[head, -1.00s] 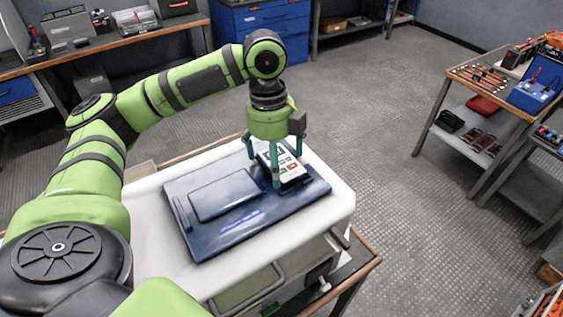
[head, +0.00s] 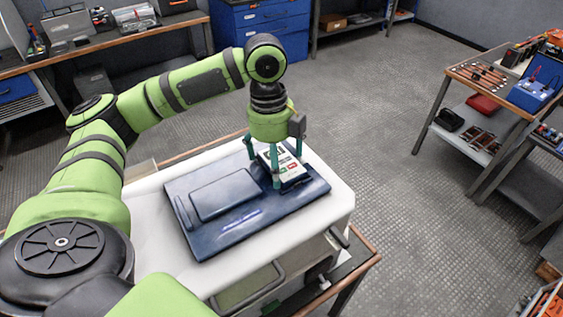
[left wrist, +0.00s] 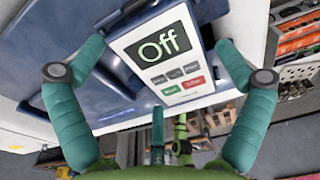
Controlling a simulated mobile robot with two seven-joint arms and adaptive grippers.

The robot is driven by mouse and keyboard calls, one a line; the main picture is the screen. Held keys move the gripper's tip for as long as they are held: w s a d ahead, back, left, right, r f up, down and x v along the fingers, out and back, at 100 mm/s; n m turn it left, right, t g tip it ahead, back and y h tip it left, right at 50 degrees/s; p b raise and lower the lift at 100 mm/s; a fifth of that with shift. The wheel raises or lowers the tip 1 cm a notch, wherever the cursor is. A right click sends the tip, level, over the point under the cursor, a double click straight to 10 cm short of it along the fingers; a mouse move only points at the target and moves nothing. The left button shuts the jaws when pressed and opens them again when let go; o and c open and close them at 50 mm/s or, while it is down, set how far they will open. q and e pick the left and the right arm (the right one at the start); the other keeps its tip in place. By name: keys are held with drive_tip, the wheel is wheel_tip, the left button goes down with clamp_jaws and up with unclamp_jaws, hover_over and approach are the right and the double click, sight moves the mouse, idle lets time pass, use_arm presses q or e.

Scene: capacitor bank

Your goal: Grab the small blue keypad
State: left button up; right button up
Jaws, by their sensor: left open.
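The small keypad (head: 290,166) has a white face and a dark blue body, and sits at the right end of a flat dark blue panel (head: 230,240) on a white cabinet top. In the left wrist view the keypad (left wrist: 168,60) shows a display reading "Off" and several small coloured buttons. My left gripper (head: 263,166) points down over it with teal fingers open. In the left wrist view its fingers (left wrist: 158,50) stand on either side of the keypad, with gaps visible. Whether either finger touches it cannot be told. My right gripper is not in view.
The white cabinet top (head: 140,230) is clear around the blue panel. A cabinet handle (head: 250,290) projects at the front. A shelved bench with tools (head: 480,80) stands at the right, and a workbench (head: 120,45) with a blue drawer unit (head: 262,20) stands behind. Open floor lies between.

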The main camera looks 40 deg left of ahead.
use_arm(q)
drive_tip(key=c, duration=1)
drive_tip(key=shift+s, duration=0.15)
drive_tip(key=shift+c, duration=0.2)
drive_tip(key=shift+f, duration=0.1)
